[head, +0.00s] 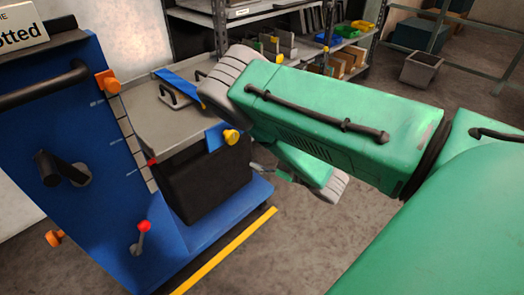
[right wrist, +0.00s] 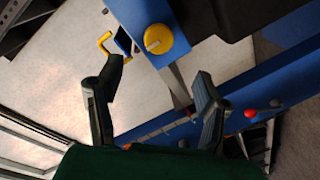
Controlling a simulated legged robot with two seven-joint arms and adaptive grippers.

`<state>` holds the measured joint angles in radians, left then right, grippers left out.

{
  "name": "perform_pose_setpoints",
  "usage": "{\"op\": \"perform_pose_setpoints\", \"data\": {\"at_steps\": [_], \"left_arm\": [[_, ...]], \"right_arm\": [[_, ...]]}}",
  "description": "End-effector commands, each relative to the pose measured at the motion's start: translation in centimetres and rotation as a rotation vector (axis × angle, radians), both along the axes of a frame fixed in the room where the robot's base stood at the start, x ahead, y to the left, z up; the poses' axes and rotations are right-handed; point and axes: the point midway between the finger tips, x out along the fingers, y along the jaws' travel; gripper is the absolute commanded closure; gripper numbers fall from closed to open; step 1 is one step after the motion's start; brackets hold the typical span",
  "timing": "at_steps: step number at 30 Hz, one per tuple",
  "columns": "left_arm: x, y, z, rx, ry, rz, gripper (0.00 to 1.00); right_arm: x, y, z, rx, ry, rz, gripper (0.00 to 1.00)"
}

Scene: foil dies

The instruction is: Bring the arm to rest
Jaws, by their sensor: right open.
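My right arm, green with grey end caps, reaches in from the right in the head view. Its gripper (head: 272,173) shows only in small part below the arm, in front of the blue machine (head: 95,150). In the right wrist view the two dark fingers of the gripper (right wrist: 160,85) stand wide apart with nothing between them held. Beyond them are a yellow knob (right wrist: 158,39) and a blue beam of the machine, apart from the fingers as far as I can tell. My left gripper is not in view.
The machine has a grey top (head: 150,115), a yellow knob (head: 231,137) and a red-tipped lever (head: 144,227). A yellow floor line (head: 225,252) runs beside it. Shelves with colored bins (head: 345,31) and a grey bin (head: 420,69) stand behind. Floor below my arm looks clear.

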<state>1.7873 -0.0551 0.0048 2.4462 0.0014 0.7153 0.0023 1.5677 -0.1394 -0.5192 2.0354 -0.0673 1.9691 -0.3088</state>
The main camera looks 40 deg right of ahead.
Motion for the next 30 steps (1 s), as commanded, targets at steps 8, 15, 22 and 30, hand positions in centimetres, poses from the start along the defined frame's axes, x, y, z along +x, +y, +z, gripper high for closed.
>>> {"op": "perform_pose_setpoints", "data": {"at_steps": [8,15,22,30], "left_arm": [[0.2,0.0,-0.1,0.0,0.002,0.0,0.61],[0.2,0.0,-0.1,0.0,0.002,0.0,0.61],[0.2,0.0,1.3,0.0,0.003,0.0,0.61],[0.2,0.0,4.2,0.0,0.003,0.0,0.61]], "right_arm": [[0.0,0.0,0.0,0.0,0.0,0.0,0.39],[0.0,0.0,0.0,0.001,0.002,-0.002,0.39],[-2.7,-0.3,-3.0,0.106,0.255,-0.18,0.39],[-16.8,5.4,-8.4,0.376,0.975,-0.561,0.39]]}}
